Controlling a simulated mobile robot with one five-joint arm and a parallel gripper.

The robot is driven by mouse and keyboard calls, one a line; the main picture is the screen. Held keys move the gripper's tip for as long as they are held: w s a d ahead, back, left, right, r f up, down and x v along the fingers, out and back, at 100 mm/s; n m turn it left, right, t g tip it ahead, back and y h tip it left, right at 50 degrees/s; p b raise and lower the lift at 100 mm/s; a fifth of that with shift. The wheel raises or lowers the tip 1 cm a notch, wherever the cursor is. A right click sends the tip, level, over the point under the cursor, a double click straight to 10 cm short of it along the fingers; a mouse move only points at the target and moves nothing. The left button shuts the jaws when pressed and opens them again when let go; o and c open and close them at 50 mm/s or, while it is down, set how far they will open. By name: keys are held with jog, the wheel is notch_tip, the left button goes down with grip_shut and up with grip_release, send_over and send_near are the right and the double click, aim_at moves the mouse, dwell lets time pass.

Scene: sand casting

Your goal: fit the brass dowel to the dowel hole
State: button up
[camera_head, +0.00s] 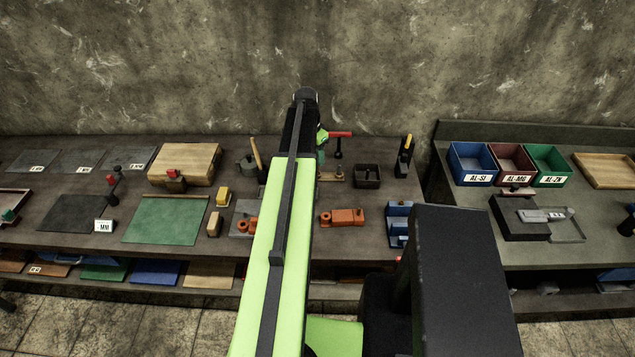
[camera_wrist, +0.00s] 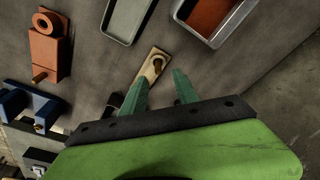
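My gripper (camera_wrist: 157,82) is open in the wrist view, with its two green fingers apart and nothing seen between their tips. Just beyond the tips is a small pale wooden plate (camera_wrist: 146,82) with a short brass-coloured piece, perhaps the brass dowel (camera_wrist: 158,66), on it. In the head view the plate (camera_head: 331,178) lies beside my arm, which hides most of my gripper. An orange block with a ring (camera_wrist: 44,50) lies at the wrist view's upper left, with a brass-coloured peg (camera_wrist: 39,76) at one end. I cannot make out the dowel hole.
A dark open box (camera_head: 367,176) stands right of the plate. A red-handled tool (camera_head: 340,134) stands behind it. An orange block (camera_head: 342,217) lies in front, with a blue fixture (camera_head: 399,222) to its right. The wrist view shows a grey tray (camera_wrist: 127,18) nearby.

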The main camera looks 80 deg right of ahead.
jog(key=shift+f, duration=0.3)
jog(key=f+b, duration=0.5)
jog(key=shift+s+d+f, duration=0.2)
jog(key=shift+s, duration=0.1)
jog(key=shift+r, duration=0.2)
jog(key=shift+c, duration=0.5)
grip_shut()
